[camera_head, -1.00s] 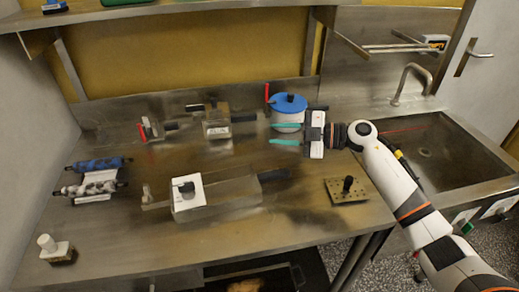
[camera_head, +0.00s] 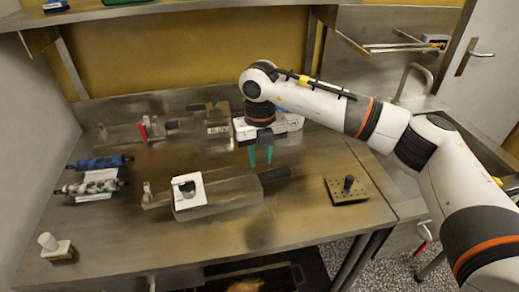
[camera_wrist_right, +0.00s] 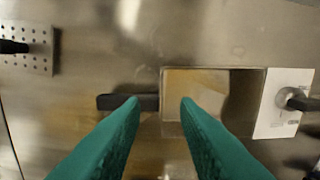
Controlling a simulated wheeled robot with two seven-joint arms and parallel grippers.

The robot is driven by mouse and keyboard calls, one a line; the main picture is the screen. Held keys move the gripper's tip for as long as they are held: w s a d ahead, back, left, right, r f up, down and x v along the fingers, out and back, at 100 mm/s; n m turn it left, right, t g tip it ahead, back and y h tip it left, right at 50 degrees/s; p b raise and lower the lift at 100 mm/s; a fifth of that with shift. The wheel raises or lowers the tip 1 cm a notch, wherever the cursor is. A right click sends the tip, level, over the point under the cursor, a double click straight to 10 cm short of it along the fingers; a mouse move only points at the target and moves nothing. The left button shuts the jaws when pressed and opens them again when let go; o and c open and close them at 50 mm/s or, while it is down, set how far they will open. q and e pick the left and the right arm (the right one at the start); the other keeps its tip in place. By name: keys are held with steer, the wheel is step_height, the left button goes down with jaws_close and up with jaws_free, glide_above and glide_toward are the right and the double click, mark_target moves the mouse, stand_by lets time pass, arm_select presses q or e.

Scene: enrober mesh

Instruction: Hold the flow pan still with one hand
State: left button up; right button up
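The long metal pan (camera_head: 222,197), which I take for the flow pan, lies at the middle of the steel bench. Its dark handle (camera_head: 275,174) points right, and a white plate with a dark knob (camera_head: 187,188) sits at its left end. My right gripper (camera_head: 261,164) points down above the handle end, its two teal fingers apart with nothing between them. In the right wrist view the pan's open trough (camera_wrist_right: 210,90) and handle (camera_wrist_right: 115,102) lie beyond the fingertips; contact is not visible. My left gripper is not in view.
A perforated block with a black knob (camera_head: 346,190) stands to the right. Blue and grey rollers (camera_head: 95,175) and a white-topped block (camera_head: 55,248) are at left. Another metal box (camera_head: 217,122) stands behind. The bench in front of the pan is clear.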

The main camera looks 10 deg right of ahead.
mark_target(260, 182)
step_height(260, 182, down, 10)
steer(key=shift+f, duration=0.15)
steer(key=shift+c, duration=0.6)
jaws_close()
